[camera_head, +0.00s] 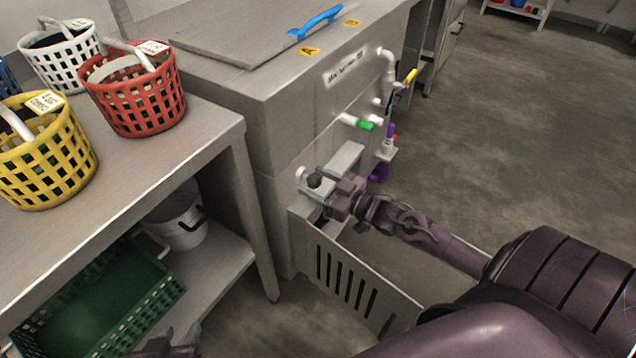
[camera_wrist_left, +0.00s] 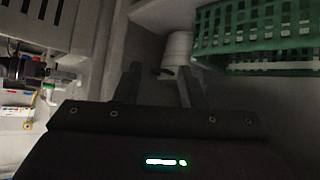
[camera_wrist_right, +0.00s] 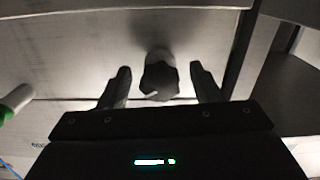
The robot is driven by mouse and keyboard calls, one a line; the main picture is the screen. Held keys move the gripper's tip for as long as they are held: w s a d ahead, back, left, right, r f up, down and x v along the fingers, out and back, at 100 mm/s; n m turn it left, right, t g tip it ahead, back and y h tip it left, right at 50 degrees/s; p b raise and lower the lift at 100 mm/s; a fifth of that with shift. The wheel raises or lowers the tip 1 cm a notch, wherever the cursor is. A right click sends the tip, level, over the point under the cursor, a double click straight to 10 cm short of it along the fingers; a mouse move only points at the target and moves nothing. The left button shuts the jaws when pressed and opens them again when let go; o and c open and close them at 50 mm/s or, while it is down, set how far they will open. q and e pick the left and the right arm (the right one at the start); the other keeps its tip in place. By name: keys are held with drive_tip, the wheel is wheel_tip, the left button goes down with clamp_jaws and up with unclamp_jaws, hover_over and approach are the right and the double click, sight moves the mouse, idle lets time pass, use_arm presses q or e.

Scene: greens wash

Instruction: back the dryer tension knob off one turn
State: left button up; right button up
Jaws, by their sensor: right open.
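The dark lobed knob (camera_wrist_right: 159,80) shows in the right wrist view on a pale panel, with a light mark on its face. My right gripper (camera_wrist_right: 160,92) is open, with one finger on each side of the knob and a visible gap to each. In the head view the right gripper (camera_head: 322,190) is at the side of the steel machine, above a slotted grey box (camera_head: 345,285); the knob (camera_head: 314,180) is small and partly hidden there. My left gripper (camera_head: 175,345) is low at the bottom edge; the left wrist view shows its fingers (camera_wrist_left: 160,85) apart and empty.
A steel table (camera_head: 215,135) at left holds red (camera_head: 135,95), yellow (camera_head: 45,155) and white baskets (camera_head: 60,55). A green crate (camera_head: 95,305) and white bucket (camera_head: 180,225) are beneath. Pipes with green (camera_head: 365,125) and yellow handles (camera_head: 410,76) jut out above my right gripper. Floor at right is clear.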

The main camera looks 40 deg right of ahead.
drive_tip(key=c, duration=1)
drive_tip(key=shift+n+p, duration=0.55)
drive_tip(key=shift+n, duration=0.35)
drive_tip(key=shift+r+n, duration=0.1)
drive_tip(key=shift+n, duration=0.3)
drive_tip(key=n+p, duration=0.1)
drive_tip(key=n, duration=0.2)
drive_tip(key=shift+d+n+p, duration=0.15)
drive_tip(key=shift+n+p, duration=0.15)
drive_tip(key=shift+p, duration=0.05)
use_arm(q)
drive_tip(key=s+a+f+g+y+p, duration=0.1)
drive_tip(key=s+a+f+g+y, duration=0.1)
drive_tip(key=s+a+f+g, duration=0.2)
drive_tip(key=s+a+g, duration=0.1)
drive_tip(key=s, duration=0.2)
drive_tip(key=shift+f+g+y, duration=0.3)
drive_tip(key=shift+f+y, duration=0.1)
use_arm(e)
drive_tip(key=n, duration=0.5)
drive_tip(key=shift+n, duration=0.4)
drive_tip(key=o, duration=1)
